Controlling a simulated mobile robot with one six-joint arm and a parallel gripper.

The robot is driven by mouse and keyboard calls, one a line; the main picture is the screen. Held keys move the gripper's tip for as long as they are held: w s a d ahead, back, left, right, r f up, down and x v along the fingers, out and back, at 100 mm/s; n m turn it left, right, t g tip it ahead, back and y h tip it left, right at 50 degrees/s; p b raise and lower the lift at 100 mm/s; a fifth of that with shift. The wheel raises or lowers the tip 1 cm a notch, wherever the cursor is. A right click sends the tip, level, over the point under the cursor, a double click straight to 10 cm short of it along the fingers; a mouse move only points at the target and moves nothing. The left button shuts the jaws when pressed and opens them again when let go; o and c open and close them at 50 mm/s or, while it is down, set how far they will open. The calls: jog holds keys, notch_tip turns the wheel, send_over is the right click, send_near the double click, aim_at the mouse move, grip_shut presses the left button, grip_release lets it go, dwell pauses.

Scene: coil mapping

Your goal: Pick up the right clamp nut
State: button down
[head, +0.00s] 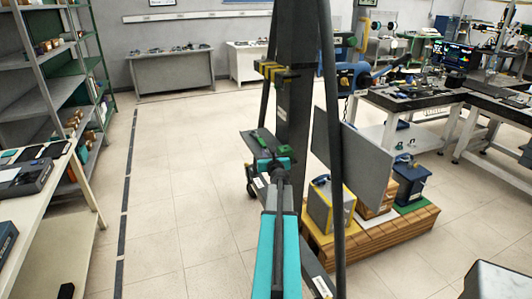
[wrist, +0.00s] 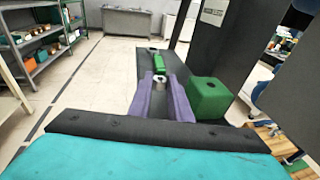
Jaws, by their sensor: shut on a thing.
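My gripper (wrist: 160,92) has its two purple fingers shut on a small grey metal piece, the clamp nut (wrist: 160,79), at the fingertips. A green block (wrist: 208,97) with a dark hole in its top stands just right of the fingers on a dark plate (wrist: 179,66). A second, narrower green piece (wrist: 157,61) lies beyond the fingertips on the same plate. In the head view my gripper (head: 278,161) is over the dark plate (head: 246,145), and my arm hides much of it; the nut cannot be made out there.
A dark upright column (head: 295,90) stands close beside my gripper. A grey panel (head: 352,155) and a wooden pallet (head: 385,238) with coloured boxes are to the right. Shelves (head: 50,95) and a table (head: 45,225) are at the left. The floor between is clear.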

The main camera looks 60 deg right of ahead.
jog(key=b+v, duration=0.1)
jog(key=v, duration=0.9)
jog(key=shift+a+f, duration=0.3)
jog(key=shift+a, duration=0.2)
jog(key=w+a+f+n+t+y, duration=0.1)
jog(key=w+a+n+t+y, duration=0.2)
jog(key=w+a, duration=0.65)
jog(key=w+a+f+n+t+y, duration=0.1)
jog(key=w+a+n+y, duration=0.4)
jog(key=a, duration=0.7)
jog(key=w+a+f+n+t+y, duration=0.1)
jog(key=w+a+n+y, duration=0.1)
jog(key=w+a+y, duration=0.5)
jog(key=a+n+g+y, duration=0.6)
jog(key=a+n+y, duration=0.4)
jog(key=a, duration=2.8)
jog(key=shift+w, duration=0.15)
jog(key=shift+a+n+g, duration=0.25)
jog(key=shift+n+g, duration=0.05)
